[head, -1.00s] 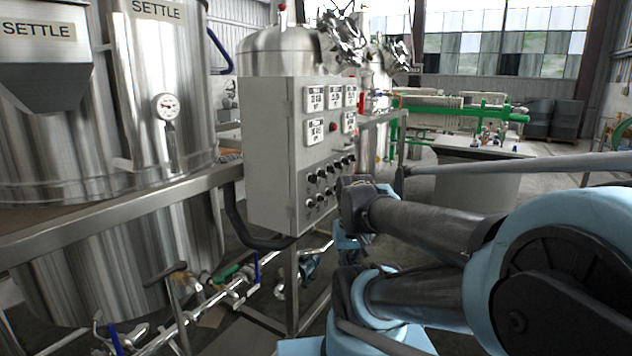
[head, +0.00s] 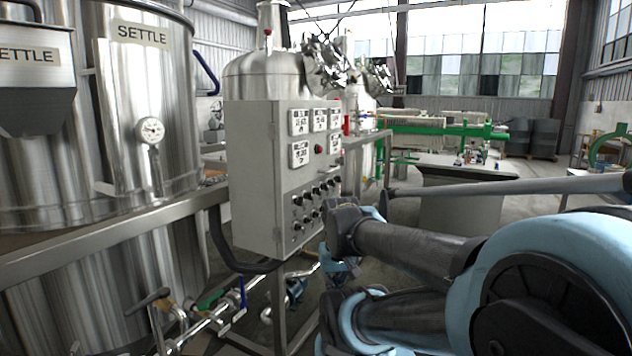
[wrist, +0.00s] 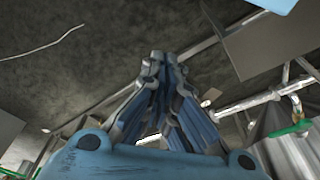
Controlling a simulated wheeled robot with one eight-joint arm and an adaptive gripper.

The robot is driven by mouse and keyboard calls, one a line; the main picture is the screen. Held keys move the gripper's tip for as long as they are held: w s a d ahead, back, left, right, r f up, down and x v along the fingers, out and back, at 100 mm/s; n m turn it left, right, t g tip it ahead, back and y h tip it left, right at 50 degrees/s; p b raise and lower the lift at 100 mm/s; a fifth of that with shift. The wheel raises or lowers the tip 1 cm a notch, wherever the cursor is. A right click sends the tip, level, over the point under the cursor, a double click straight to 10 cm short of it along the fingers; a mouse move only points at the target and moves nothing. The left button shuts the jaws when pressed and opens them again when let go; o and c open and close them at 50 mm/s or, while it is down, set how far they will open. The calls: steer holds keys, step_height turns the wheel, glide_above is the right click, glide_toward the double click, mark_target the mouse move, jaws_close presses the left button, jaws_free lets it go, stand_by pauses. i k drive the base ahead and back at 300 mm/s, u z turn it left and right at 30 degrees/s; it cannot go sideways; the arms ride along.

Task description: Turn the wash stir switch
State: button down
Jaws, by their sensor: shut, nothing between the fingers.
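A grey control box (head: 252,180) hangs on a metal frame left of my arm in the head view. Its front carries several black rotary switches (head: 315,201) in two rows, below white meters and a red button (head: 318,149). The switch labels are too small to read, so I cannot tell which one is the wash stir switch. My gripper (wrist: 163,58) shows in the wrist view with its fingers together and empty, over the dark floor and apart from the box. In the head view my arm links are close to the box's lower right, and the fingers cannot be made out.
Steel tanks marked SETTLE (head: 142,90) stand at the left behind a metal rail (head: 100,232). Pipes and valves (head: 215,318) run low beneath the box.

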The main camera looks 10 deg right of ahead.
mark_target(299, 200)
steer(key=z, duration=0.55)
steer(key=k, duration=1.05)
steer(key=u, duration=0.45)
